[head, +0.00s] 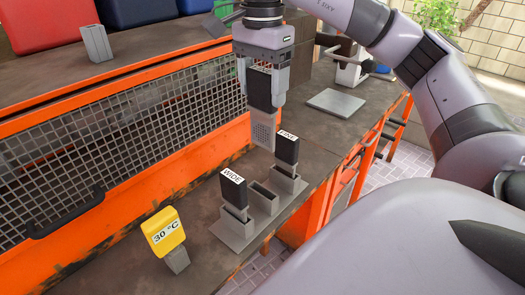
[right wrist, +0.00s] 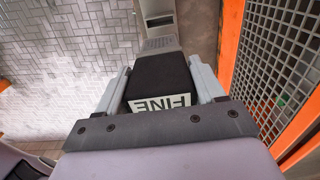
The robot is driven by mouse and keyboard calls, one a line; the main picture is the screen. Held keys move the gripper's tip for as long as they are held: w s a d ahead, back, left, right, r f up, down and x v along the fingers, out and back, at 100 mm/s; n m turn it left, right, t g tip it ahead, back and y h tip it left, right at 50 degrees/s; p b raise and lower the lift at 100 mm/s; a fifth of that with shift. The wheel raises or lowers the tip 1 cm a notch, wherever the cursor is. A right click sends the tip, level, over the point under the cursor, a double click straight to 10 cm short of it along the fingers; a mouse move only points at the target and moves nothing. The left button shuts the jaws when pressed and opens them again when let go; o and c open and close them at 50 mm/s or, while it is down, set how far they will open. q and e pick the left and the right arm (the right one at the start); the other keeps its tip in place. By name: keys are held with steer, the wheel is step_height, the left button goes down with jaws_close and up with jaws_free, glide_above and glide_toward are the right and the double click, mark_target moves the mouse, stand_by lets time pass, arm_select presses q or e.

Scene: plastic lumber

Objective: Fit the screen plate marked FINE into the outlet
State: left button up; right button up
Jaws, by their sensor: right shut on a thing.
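My right gripper (head: 263,90) is shut on the black handle of a screen plate. In the right wrist view this handle (right wrist: 160,78) carries a white label reading FINE, upside down. The plate's grey perforated lower part (head: 263,130) hangs upright over the bench, behind the rack in the head view. The grey rack (head: 232,234) has an empty middle slot (head: 264,197). A black-handled plate marked WIDE (head: 234,188) stands at its near end. Another black-handled plate (head: 287,148) stands at its far end; its small label looks like FINE. I cannot identify the outlet. My left gripper is out of view.
A yellow block (head: 163,232) marked 30 °C stands left of the rack. An orange-framed mesh guard (head: 120,130) runs along the bench's left. A flat grey plate (head: 336,103) lies farther back. Red (head: 38,22) and blue bins (head: 135,12) stand behind.

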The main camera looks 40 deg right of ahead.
mark_target(263, 147)
step_height(263, 147, down, 13)
steer(key=b, duration=0.5)
steer(key=shift+f, duration=0.2)
step_height(263, 147, down, 5)
steer(key=shift+r, duration=0.1)
steer(key=shift+f, duration=0.35)
steer(key=o, duration=1.2)
steer(key=shift+r, duration=0.15)
